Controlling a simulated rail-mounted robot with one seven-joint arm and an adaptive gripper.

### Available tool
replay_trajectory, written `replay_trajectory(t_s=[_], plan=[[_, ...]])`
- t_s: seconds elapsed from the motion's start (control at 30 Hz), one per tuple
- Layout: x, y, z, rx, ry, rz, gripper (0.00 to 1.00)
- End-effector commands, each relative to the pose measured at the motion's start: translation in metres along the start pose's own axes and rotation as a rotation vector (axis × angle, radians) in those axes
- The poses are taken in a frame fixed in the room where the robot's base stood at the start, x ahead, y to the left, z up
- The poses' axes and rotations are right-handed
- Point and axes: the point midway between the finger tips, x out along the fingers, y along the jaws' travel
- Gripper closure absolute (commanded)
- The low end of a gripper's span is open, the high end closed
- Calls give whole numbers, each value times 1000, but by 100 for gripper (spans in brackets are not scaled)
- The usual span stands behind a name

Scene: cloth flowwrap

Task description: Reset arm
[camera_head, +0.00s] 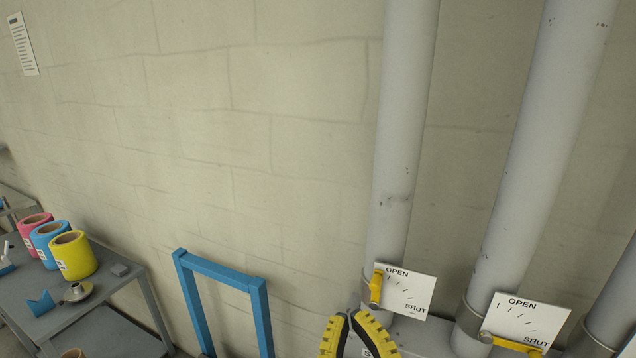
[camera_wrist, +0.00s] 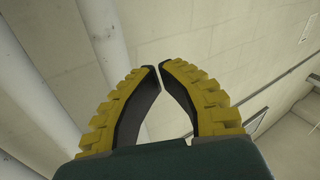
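My gripper (camera_head: 350,314) is at the bottom of the head view, right of centre, in front of the pipes. Its two yellow-ribbed black fingers point up and their tips come together. In the wrist view the gripper (camera_wrist: 159,66) also shows its tips almost touching, with nothing between them. The rest of my arm is out of the head view.
A left yellow valve handle (camera_head: 376,286) stands upright near OPEN; a right handle (camera_head: 514,343) lies toward SHUT. Two grey pipes (camera_head: 403,130) (camera_head: 545,140) rise behind. A blue frame (camera_head: 222,270) stands left. A grey table (camera_head: 112,286) holds pink, blue and yellow rolls (camera_head: 82,262).

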Motion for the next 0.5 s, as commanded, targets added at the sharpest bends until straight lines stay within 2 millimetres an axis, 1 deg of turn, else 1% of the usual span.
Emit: replay_trajectory(t_s=[0.03,0.13,0.17,0.2,0.3,0.4,0.5], plan=[[-18,8,-24,22,82,37,100],[-53,26,-69,82,246,103,100],[-59,30,-80,134,301,116,100],[-54,34,-106,150,292,109,100],[-51,41,-142,151,287,108,100],[-48,46,-173,155,285,107,100],[-46,50,-194,159,283,107,100]])
